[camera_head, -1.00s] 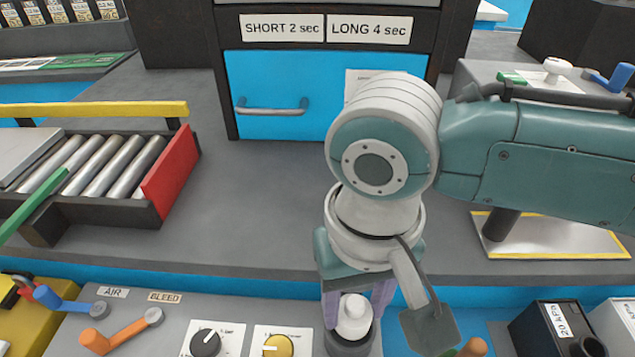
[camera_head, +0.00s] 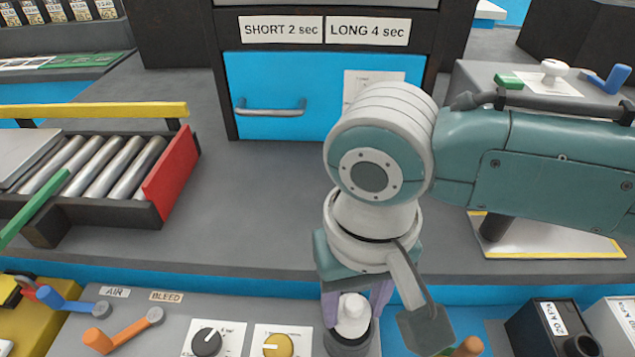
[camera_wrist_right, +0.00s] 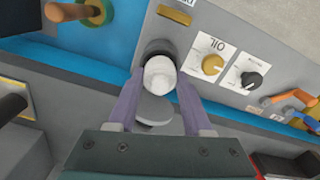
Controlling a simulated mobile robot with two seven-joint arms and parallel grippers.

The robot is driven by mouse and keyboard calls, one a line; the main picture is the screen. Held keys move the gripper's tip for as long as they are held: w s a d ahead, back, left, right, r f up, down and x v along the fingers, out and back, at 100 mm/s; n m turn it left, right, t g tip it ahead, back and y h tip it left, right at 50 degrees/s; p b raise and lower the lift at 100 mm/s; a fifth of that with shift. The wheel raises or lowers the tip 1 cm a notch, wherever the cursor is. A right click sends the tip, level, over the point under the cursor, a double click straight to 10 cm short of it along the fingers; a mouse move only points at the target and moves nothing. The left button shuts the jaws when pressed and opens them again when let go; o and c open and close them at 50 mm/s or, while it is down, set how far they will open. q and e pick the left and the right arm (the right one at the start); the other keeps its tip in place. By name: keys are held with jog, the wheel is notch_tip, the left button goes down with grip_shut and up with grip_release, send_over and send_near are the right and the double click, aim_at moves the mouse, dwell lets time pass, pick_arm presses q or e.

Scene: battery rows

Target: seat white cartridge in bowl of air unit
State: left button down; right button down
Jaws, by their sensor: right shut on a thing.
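The white cartridge (camera_head: 352,315) is upright between the fingers of my right gripper (camera_head: 354,300), low in the head view. The gripper is shut on it. The dark round bowl (camera_head: 348,345) of the air unit is directly under and around the cartridge's lower part. In the right wrist view the cartridge (camera_wrist_right: 159,77) sits between the two purple fingers, against the dark bowl (camera_wrist_right: 158,48). I cannot tell how deep it sits, as its lower end is hidden. My left gripper does not show.
The panel beside the bowl carries a black knob (camera_head: 206,342), a yellow knob (camera_head: 278,346), and blue and orange levers (camera_head: 125,332) marked AIR and BLEED. A black box (camera_head: 548,328) stands to the right. A roller conveyor (camera_head: 100,170) is at left. The grey worktop (camera_head: 250,215) is clear in the middle.

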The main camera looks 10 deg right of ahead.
aim_at(355, 304)
jog(key=shift+p, duration=0.4)
jog(key=shift+f+b, duration=0.3)
jog(key=shift+f, duration=0.1)
jog(key=shift+f+b, duration=0.55)
jog(key=shift+f, duration=0.3)
jog(key=shift+c, duration=1.2)
grip_release()
notch_tip(355, 304, up, 9)
jog(key=p, duration=0.3)
jog(key=shift+r, duration=0.55)
